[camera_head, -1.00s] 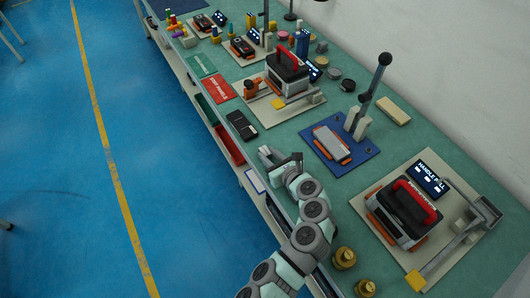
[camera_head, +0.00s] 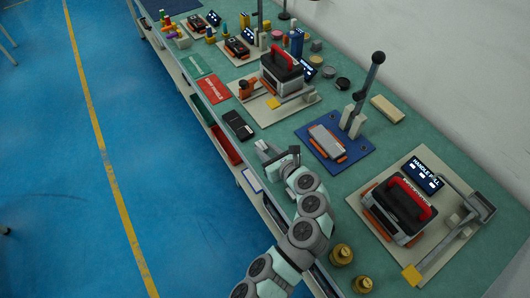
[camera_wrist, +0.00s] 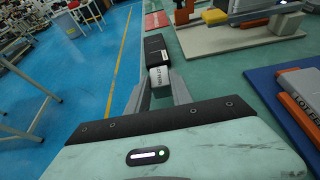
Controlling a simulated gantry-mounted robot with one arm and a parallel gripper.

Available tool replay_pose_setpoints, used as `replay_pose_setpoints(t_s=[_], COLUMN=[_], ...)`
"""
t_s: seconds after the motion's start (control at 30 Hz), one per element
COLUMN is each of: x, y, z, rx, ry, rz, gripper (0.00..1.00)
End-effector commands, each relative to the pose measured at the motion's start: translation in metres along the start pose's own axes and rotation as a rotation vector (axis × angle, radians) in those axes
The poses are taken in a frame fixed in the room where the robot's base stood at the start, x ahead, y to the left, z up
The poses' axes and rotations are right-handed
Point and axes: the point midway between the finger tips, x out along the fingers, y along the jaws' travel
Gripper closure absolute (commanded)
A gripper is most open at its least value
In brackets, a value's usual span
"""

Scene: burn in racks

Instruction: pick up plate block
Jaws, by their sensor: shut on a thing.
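My gripper (camera_wrist: 160,90) is shut on a small pale block with dark lettering (camera_wrist: 161,77), which I take to be the plate block. The block sits between the two fingertips in the wrist view; its lettering is too small to read surely. In the head view my gripper (camera_head: 277,157) is by the front edge of the green bench, right of and nearer than a black box (camera_head: 238,125). The held block cannot be made out there. In the wrist view the black box (camera_wrist: 155,48) appears just beyond the held block.
A blue mat (camera_head: 322,153) with a grey-and-orange unit (camera_head: 327,141) and upright lever lies right of my gripper. A cream block (camera_head: 387,109) lies behind it. A handle-pull fixture (camera_head: 400,210) stands at the right. Red (camera_head: 213,90) and green (camera_head: 196,64) signs lie further left.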

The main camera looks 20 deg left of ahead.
Motion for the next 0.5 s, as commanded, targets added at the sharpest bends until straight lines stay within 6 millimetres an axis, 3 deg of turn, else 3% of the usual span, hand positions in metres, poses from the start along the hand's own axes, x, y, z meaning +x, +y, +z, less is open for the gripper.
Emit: replay_pose_setpoints(t_s=[0.03,0.2,0.5], x=[-0.006,-0.027,-0.054], y=[0.0,-0.001,0.0], z=[0.017,0.067,0.134], rx=[-0.003,-0.004,-0.002], ry=[-0.005,-0.005,-0.003], rz=[0.001,-0.001,0.0], gripper=[1.0,1.0,1.0])
